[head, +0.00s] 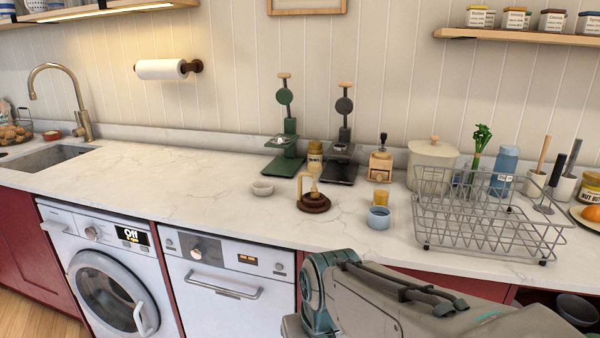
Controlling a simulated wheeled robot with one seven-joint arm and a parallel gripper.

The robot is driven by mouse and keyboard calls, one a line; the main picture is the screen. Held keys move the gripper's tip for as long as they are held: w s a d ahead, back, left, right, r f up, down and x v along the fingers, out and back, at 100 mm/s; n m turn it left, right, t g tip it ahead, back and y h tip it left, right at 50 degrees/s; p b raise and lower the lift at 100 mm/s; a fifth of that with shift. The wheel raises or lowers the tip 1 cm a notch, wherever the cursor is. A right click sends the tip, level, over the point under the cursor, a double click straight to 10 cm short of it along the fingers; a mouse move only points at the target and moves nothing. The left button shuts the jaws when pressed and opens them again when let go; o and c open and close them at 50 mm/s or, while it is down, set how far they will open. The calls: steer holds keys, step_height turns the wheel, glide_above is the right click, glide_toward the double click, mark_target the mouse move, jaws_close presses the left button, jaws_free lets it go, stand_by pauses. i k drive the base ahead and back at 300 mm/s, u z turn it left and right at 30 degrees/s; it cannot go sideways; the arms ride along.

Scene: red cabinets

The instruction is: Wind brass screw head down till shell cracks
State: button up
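The screw nutcracker stands upright near the counter's front, in the middle of the head view. It has a round dark wooden base (314,205) and a pale brass-coloured frame (300,188). The screw head is too small to make out clearly, and I cannot tell whether a nut sits inside. A small pale bowl (262,188) stands to its left; its contents are unclear. My arm crosses the lower right of the view, in front of the counter. My gripper is not visible.
Two lever presses, green (285,155) and black (343,160), stand behind the nutcracker. A blue cup (379,218), a small yellow jar (381,198) and a wire dish rack (490,220) stand to its right. The counter (150,185) is clear to the left.

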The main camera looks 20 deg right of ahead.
mark_target(314, 167)
steer(key=z, duration=0.15)
steer(key=k, duration=0.25)
steer(key=u, duration=0.9)
steer(key=i, duration=1.3)
steer(key=z, duration=0.85)
